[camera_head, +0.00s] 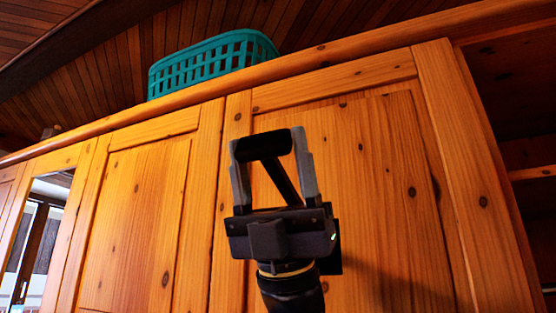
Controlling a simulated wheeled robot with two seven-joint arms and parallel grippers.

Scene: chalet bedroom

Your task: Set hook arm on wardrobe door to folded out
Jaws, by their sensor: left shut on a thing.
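The wooden wardrobe door (350,150) fills the middle and right of the head view and looks closed. In front of it my left gripper (267,147) points upward, its two grey fingers on either side of the black end of the hook arm (282,182). The fingers are shut on that thick end. The hook arm's thin black rod slants down and right between the fingers, and its lower part is hidden behind the gripper body. Where it joins the door is hidden, so its exact angle is hard to tell. My right gripper is out of view.
A teal plastic basket (215,65) stands on top of the wardrobe. Another wooden door (135,215) and a mirror panel (40,230) lie to the left. Open dark shelves (520,175) are at the right edge. A slanted wooden ceiling is above.

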